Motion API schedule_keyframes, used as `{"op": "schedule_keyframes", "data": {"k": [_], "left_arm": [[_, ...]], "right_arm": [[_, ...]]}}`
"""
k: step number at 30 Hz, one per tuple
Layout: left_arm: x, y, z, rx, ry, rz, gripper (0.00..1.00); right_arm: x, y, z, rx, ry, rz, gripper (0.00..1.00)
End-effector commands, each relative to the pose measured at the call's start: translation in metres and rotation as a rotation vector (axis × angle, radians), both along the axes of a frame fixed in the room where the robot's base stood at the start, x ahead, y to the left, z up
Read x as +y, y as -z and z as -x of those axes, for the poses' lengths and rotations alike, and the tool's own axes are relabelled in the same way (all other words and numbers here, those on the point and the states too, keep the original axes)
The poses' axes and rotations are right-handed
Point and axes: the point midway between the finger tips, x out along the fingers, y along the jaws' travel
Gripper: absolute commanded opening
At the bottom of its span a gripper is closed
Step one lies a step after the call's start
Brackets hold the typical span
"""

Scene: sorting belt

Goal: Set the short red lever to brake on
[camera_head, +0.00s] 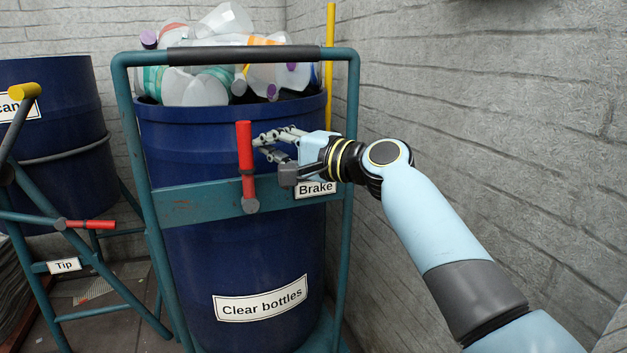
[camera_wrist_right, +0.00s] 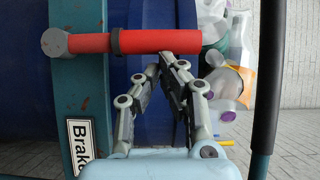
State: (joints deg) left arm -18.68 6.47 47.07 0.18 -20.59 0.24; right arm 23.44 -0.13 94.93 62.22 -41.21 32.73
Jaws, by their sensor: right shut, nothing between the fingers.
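The short red lever (camera_head: 245,160) stands nearly upright from its grey pivot (camera_head: 250,205) on the teal crossbar of the clear-bottles trolley. A "Brake" label (camera_head: 316,189) sits right of it on that bar, partly covered by my gripper. My right gripper (camera_head: 260,140) is shut and empty, its fingertips just right of the lever's upper part. In the wrist view the red lever (camera_wrist_right: 160,41) lies across the top, with my right fingertips (camera_wrist_right: 168,60) close beside its grip; I cannot tell whether they touch. My left gripper is out of view.
A blue "Clear bottles" barrel (camera_head: 190,262) full of plastic bottles stands behind the lever in a teal frame (camera_head: 342,110). At left is another trolley with a red lever (camera_head: 92,224), a "Tip" label (camera_head: 64,265) and a yellow-tipped handle (camera_head: 24,91). A brick wall (camera_head: 480,110) fills the right.

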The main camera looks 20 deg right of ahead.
Motion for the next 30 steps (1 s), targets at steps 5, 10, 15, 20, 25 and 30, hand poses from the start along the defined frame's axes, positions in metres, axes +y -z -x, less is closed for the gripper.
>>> {"op": "schedule_keyframes", "data": {"k": [5, 10, 15, 20, 25, 30], "left_arm": [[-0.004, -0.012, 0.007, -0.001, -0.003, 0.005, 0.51], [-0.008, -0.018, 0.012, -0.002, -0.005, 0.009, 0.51], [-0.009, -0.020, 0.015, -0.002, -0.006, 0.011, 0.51], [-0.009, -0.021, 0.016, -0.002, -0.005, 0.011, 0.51], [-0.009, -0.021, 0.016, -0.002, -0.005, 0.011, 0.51], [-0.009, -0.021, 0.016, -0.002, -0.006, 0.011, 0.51]], "right_arm": [[0.010, -0.008, 0.001, -0.004, 0.000, 0.082, 0.00], [0.019, -0.008, 0.001, -0.002, -0.001, 0.082, 0.00], [0.024, -0.007, 0.001, -0.002, 0.000, 0.082, 0.00], [0.025, -0.006, 0.001, -0.003, 0.000, 0.081, 0.00], [0.025, -0.006, 0.001, -0.003, 0.000, 0.081, 0.00], [0.026, -0.006, 0.001, -0.002, -0.001, 0.081, 0.00]]}}
